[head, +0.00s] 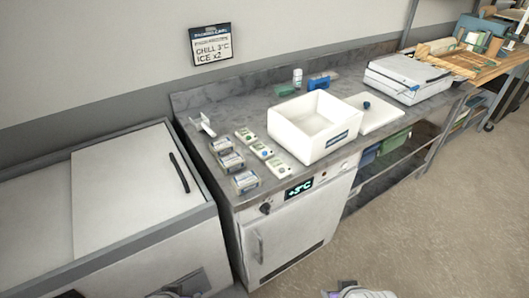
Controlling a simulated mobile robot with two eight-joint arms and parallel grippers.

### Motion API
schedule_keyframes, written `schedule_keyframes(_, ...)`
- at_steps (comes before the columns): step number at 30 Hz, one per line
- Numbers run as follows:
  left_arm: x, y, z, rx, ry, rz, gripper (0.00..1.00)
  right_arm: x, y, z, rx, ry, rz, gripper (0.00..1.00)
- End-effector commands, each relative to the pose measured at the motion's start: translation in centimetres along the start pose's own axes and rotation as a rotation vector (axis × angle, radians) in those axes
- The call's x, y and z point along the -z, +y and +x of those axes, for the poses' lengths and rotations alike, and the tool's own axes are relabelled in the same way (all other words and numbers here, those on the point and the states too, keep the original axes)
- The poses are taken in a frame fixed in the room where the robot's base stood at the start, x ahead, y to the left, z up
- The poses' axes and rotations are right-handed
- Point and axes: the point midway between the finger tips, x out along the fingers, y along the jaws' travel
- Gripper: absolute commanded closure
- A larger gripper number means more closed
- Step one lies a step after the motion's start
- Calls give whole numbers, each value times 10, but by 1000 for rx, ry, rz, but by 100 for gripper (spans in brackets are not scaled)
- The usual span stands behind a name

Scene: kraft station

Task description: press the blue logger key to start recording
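Several small white logger-like devices lie in a slanting row on the grey worktop, left of a white box. The middle one (262,150) seems to carry a bluish key, but it is too small to be sure. The one behind it (246,136) and the one in front (278,167) show greenish marks. My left gripper (178,291) and my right gripper (357,292) show only in part at the bottom edge, far from the devices. Their fingertips are cut off, so their opening is hidden.
An open white box (313,143) stands right of the devices, with its lid (376,114) beside it. Several grey packs (245,182) lie at the front left. Below is a fridge (296,226) reading about +3°C. A chest freezer (120,215) stands left. Floor at right is clear.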

Motion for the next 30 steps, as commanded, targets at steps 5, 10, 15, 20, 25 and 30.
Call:
schedule_keyframes(5, 0, 0, 0, 0, 0, 0, 50, 0, 0, 0, 0, 0, 0, 93)
schedule_keyframes(10, 0, 0, 0, 0, 0, 0, 50, 0, 0, 0, 0, 0, 0, 100)
schedule_keyframes(15, 0, 0, 0, 0, 0, 0, 50, 0, 0, 0, 0, 0, 0, 100)
schedule_keyframes(20, 0, 0, 0, 0, 0, 0, 50, 0, 0, 0, 0, 0, 0, 100)
schedule_keyframes(25, 0, 0, 0, 0, 0, 0, 50, 0, 0, 0, 0, 0, 0, 100)
schedule_keyframes(30, 0, 0, 0, 0, 0, 0, 50, 0, 0, 0, 0, 0, 0, 100)
